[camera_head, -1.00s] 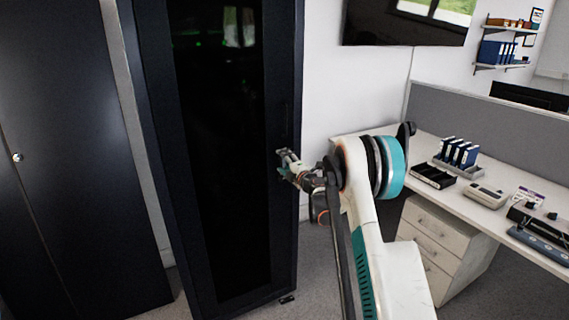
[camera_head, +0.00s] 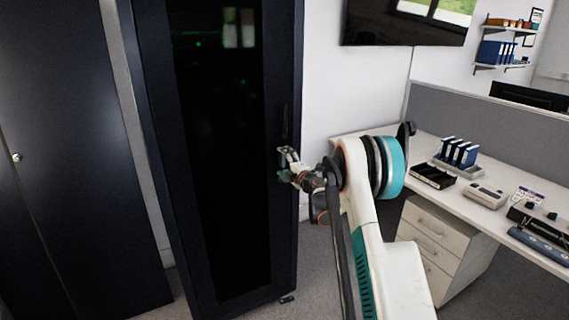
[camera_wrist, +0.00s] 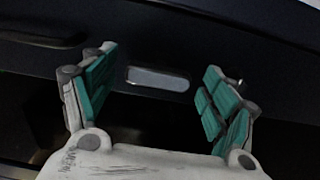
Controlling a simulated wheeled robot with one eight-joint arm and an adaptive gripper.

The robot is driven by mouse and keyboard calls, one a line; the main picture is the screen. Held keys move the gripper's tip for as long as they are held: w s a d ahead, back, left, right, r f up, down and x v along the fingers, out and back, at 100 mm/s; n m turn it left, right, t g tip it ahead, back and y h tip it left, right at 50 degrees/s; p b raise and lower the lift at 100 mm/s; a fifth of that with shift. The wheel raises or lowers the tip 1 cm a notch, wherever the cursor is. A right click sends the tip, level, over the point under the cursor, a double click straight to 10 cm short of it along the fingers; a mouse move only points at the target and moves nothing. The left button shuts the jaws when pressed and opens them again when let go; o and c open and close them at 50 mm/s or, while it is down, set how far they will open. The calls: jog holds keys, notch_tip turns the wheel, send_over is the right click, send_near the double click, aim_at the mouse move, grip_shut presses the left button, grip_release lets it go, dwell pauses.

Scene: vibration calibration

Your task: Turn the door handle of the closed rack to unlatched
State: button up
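The closed rack (camera_head: 150,120) is tall and dark, with a dark glass door panel. A slim black handle (camera_head: 285,121) stands upright on the right door frame and appears to lie along it. A dark bar, likely this handle (camera_wrist: 42,37), shows at the upper left in the wrist view, outside my fingers. My gripper (camera_head: 289,160) is at the door frame just below the handle. In the wrist view my gripper (camera_wrist: 158,92) is open, its teal pads wide apart. Between them, on the frame, is a pale rounded strip (camera_wrist: 158,78); nothing is held. Contact with the door cannot be told.
A dark cabinet (camera_head: 70,160) with a small round knob stands at the left. A desk (camera_head: 465,190) with binders, trays and devices is at the right, over a white drawer unit (camera_head: 440,245). Some grey carpet is free between rack and desk.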

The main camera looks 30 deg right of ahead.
jog(key=s, duration=1.2)
jog(key=shift+d, duration=0.15)
